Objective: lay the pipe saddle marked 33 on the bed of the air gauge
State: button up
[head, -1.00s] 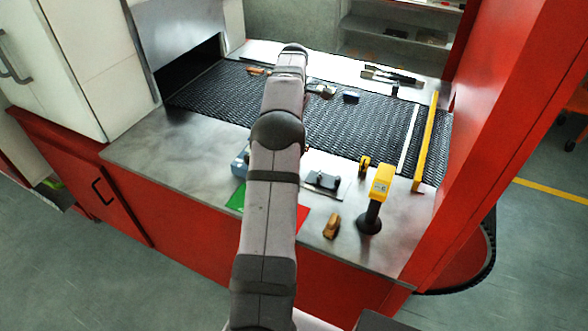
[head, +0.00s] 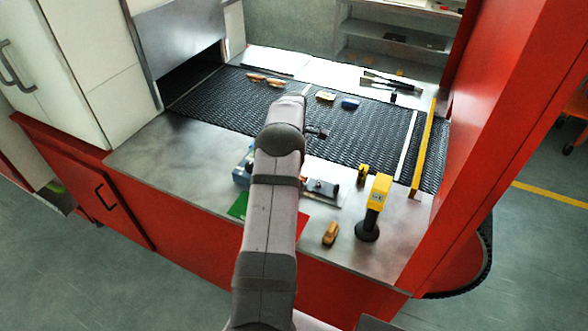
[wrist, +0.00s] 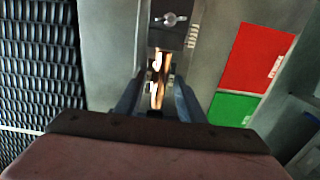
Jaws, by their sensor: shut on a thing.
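In the wrist view my gripper (wrist: 158,92) is shut on a shiny copper-brown piece (wrist: 158,80), which looks like the pipe saddle; no number on it can be read. Ahead of the fingers in the wrist view is a dark fixture with a silver knob (wrist: 170,18), apparently the air gauge. In the head view it seems to be the dark fixture on a pale plate (head: 322,187), just right of my arm. Its bed cannot be made out clearly.
The black mesh belt (head: 220,95) carries several small parts: brown ones (head: 265,79), a tan one (head: 325,96) and a blue one (head: 350,104). The left counter (head: 170,150) is clear.

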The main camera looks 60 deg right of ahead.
jog(key=shift+f, duration=0.1)
jog(key=shift+f, duration=0.1)
jog(key=o, duration=1.2)
notch_tip(320, 180, up, 12)
jog(key=b, duration=0.3)
jog(key=shift+r, duration=0.2)
